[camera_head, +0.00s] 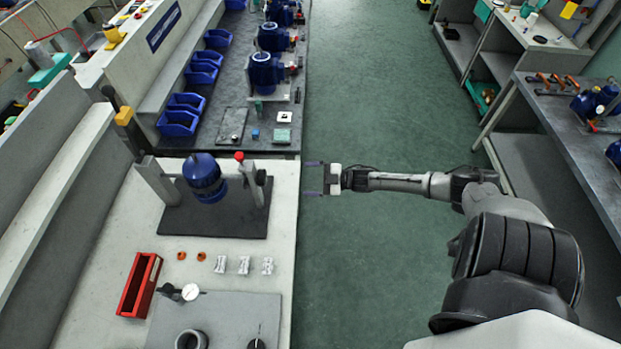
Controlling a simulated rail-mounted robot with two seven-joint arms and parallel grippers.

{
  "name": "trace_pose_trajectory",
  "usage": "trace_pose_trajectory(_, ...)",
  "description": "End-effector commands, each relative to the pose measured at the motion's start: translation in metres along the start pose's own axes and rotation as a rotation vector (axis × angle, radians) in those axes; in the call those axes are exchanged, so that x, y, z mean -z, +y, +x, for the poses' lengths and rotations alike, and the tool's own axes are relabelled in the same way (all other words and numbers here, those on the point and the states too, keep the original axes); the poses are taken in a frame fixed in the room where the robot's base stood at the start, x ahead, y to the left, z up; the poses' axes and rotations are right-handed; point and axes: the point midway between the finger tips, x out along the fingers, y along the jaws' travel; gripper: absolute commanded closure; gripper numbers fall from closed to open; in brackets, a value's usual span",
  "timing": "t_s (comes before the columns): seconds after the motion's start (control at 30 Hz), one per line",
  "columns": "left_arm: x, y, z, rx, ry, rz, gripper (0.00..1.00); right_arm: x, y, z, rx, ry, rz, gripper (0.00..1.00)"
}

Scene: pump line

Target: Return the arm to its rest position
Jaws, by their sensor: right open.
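My right arm reaches in from the lower right, over the green floor aisle. Its gripper (313,178) points left, with two thin fingers spread apart and nothing between them. It is beside the right edge of the light workbench (283,215), apart from the blue pump body (204,178) in its stand on a dark plate. My left gripper is not in this view.
On the left bench are a red tray (139,285), small orange rings (201,256), several pale metal parts (244,265) and a dial gauge (190,292). Blue bins (180,115) and pumps stand behind. The green floor (370,110) is clear. A dark table (575,130) stands at right.

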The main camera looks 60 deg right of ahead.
Motion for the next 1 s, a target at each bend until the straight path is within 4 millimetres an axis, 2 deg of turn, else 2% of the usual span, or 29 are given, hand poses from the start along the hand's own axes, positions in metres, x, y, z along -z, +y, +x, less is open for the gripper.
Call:
trace_pose_trajectory(0.43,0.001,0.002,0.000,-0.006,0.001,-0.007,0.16,-0.001,0.000,0.000,0.000,-0.003,-0.005,0.16)
trace_pose_trajectory(0.53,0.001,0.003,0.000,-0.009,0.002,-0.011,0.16,-0.009,0.001,0.000,-0.005,-0.055,-0.009,0.16)
trace_pose_trajectory(0.67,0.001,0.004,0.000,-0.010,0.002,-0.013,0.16,-0.038,0.003,-0.004,-0.017,-0.237,-0.021,0.16)
trace_pose_trajectory(0.8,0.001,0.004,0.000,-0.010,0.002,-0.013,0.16,-0.076,0.005,-0.016,-0.029,-0.521,-0.045,0.16)
trace_pose_trajectory(0.9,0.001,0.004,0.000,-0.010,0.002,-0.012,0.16,-0.087,0.003,-0.020,-0.030,-0.701,-0.062,0.16)
trace_pose_trajectory(1.0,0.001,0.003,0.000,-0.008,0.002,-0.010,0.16,-0.088,0.001,-0.022,-0.031,-0.862,-0.081,0.16)
